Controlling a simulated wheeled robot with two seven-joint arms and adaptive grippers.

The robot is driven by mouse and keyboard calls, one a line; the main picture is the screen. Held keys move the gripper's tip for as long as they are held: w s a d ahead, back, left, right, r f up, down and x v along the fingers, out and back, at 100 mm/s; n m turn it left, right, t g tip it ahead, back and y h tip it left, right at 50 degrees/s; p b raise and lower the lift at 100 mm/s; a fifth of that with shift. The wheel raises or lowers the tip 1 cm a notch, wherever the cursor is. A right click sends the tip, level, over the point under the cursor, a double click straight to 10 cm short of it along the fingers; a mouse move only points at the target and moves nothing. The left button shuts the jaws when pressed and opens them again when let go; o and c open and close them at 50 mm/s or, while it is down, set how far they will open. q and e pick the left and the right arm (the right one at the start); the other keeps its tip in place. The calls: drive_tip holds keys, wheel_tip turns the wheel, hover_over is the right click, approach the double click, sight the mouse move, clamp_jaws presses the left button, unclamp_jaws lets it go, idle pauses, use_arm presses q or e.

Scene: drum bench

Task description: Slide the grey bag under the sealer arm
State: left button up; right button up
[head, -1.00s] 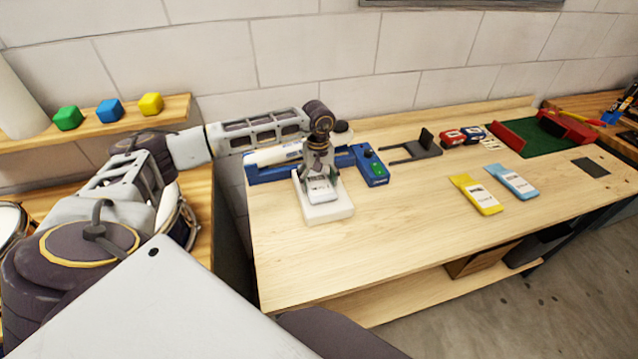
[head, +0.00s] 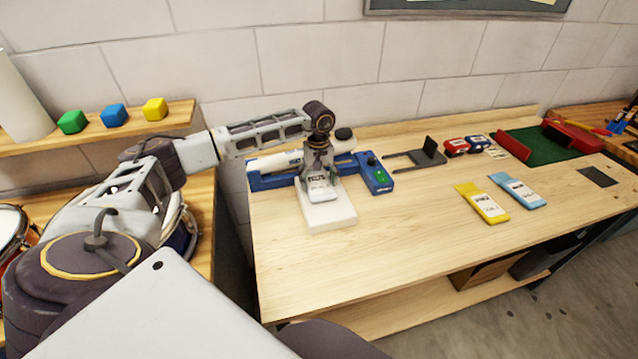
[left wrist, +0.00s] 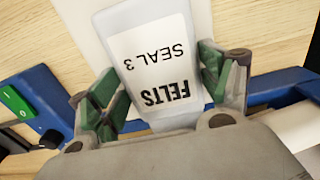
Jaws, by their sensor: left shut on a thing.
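The grey bag (head: 321,193), with a white label, lies flat over a white block (head: 336,216) in front of the sealer. My left gripper (head: 319,172) is shut on the bag from above. In the left wrist view, green-padded fingers (left wrist: 160,90) hold the bag (left wrist: 122,25) at both sides, and its label reads "FELTS SEAL 3". The blue sealer (head: 378,178) stands behind the block, with its white arm (head: 272,164) and dark knob (head: 344,133). My gripper hides the sealer's middle, so I cannot tell whether the bag's far end is under the arm. My right gripper is out of view.
A yellow bag (head: 482,203) and a blue bag (head: 518,191) lie to the right. A dark stand (head: 428,155) and red and blue boxes (head: 456,147) are behind. The bench (head: 400,240) is clear at its front and centre.

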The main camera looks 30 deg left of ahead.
use_arm(q)
drive_tip(key=shift+w+a, duration=0.45)
drive_tip(key=shift+a, duration=0.05)
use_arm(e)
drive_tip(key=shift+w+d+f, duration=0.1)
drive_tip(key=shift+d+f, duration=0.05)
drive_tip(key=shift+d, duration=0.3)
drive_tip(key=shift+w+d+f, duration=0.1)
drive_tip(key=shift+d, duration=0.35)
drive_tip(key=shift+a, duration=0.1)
use_arm(q)
drive_tip(key=o, duration=0.8)
drive_tip(key=shift+c, duration=0.2)
drive_tip(key=o, duration=0.3)
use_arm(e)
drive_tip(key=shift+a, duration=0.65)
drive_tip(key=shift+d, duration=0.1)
